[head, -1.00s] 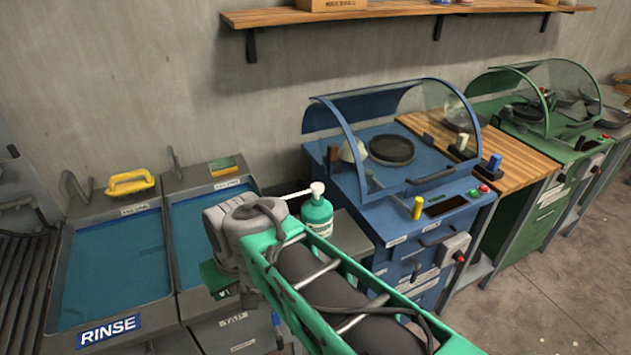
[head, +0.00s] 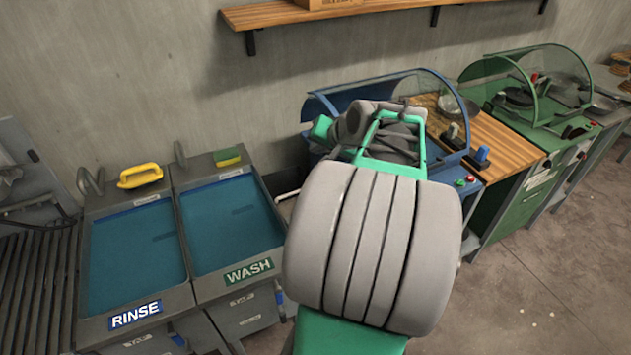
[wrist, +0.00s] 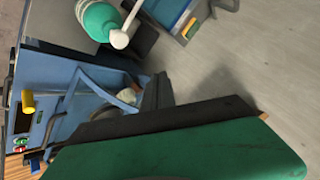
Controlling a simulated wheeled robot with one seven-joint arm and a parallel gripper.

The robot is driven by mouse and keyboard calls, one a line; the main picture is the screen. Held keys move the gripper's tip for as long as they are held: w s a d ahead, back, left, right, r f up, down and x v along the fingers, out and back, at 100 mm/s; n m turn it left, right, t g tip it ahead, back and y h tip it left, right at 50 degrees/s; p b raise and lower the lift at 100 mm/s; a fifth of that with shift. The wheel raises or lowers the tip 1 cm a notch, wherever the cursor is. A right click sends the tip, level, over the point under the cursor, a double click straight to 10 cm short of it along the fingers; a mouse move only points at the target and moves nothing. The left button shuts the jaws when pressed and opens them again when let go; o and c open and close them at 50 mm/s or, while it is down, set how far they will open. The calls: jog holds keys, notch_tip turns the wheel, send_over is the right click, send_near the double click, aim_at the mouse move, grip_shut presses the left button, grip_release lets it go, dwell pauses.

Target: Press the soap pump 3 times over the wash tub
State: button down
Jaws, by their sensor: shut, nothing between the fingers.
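The soap pump (wrist: 98,20) is a green bottle with a white top and spout, at the upper left of the wrist view. In the head view my arm hides its bottle; a thin white piece that looks like its spout (head: 287,195) shows left of my arm. The wash tub (head: 207,287), a grey basin with a blue inside and a green WASH label, is left of my arm. My gripper (head: 322,130) is shut and empty, above the blue machine. In the wrist view its green and dark parts fill the bottom, apart from the pump.
The blue machine (head: 395,85) with a curved clear hood stands behind my arm. A wooden counter (head: 505,150) and a green machine (head: 530,180) are to the right.

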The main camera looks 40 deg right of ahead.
notch_tip(320, 180, down, 9)
jog(key=b, duration=0.6)
dwell(1.8)
jog(key=shift+f+b, duration=0.3)
jog(key=shift+b, duration=0.15)
jog(key=shift+a+f+b, duration=0.1)
jog(key=shift+f+b, duration=0.6)
jog(key=shift+f, duration=0.35)
dwell(0.5)
jog(key=shift+r, duration=0.1)
jog(key=shift+r+p, duration=0.9)
jog(key=shift+r, duration=0.4)
jog(key=shift+r+p, duration=1.8)
jog(key=shift+r, duration=0.7)
